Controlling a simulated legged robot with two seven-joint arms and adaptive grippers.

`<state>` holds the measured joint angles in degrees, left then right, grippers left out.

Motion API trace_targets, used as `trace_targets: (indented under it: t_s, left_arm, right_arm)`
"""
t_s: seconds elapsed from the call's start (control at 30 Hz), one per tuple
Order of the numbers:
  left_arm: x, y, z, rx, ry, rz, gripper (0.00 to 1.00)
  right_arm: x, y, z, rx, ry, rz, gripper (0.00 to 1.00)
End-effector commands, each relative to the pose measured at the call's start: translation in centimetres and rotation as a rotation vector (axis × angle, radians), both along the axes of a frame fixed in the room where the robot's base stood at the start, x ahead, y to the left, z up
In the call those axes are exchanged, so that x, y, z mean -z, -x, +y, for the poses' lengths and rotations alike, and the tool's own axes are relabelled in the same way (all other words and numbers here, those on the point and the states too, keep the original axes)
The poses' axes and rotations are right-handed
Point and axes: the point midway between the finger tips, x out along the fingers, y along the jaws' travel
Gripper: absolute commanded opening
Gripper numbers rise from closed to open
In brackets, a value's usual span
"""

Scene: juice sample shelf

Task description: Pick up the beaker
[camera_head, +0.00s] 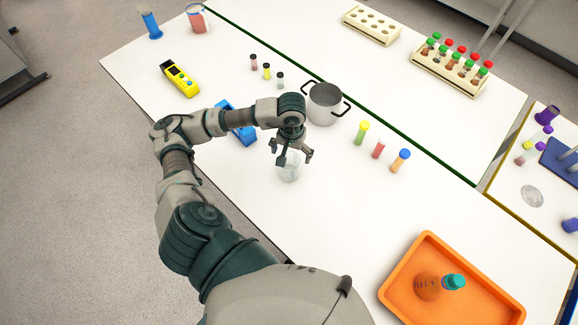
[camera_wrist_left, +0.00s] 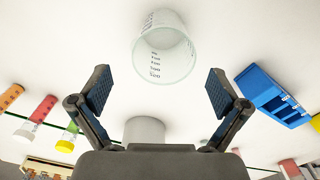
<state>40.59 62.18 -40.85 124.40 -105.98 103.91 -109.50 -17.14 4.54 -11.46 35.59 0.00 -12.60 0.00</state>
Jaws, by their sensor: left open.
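The clear beaker (camera_head: 289,171) stands upright on the white table, just under my left gripper (camera_head: 292,151) in the head view. In the left wrist view the beaker (camera_wrist_left: 164,50), with dark volume marks, shows ahead of the open fingers of my left gripper (camera_wrist_left: 157,92), roughly centred between them. The fingers are spread wide with nothing between them. I cannot tell whether a finger touches the beaker; in the wrist view they look apart. My right gripper is not in view.
A metal pot (camera_head: 325,104) with black handles stands just behind the gripper. Capped tubes (camera_head: 379,149) stand to its right. A blue rack (camera_head: 239,126) lies to the left, partly behind my arm. An orange tray (camera_head: 393,291) with a bottle is at front right.

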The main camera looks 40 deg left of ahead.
Motion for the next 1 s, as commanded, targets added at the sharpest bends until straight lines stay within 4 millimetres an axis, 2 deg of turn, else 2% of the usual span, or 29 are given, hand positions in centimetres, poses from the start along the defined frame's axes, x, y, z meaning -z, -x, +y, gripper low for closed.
trace_targets:
  t_s: [0.27,0.5,0.8,1.0]
  left_arm:
    - [2.3,0.4,0.1,0.001,-0.001,0.003,0.99]
    - [5.9,0.7,0.3,0.0,0.0,0.002,0.99]
    - [6.6,0.7,0.3,0.001,0.0,-0.001,0.99]
    - [6.5,0.7,0.3,0.001,0.0,-0.001,0.49]
  right_arm:
    - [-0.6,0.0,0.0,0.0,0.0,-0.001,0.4]
    - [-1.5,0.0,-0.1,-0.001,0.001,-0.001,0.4]
    - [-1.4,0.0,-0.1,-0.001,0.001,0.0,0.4]
    - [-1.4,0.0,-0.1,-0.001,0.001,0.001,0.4]
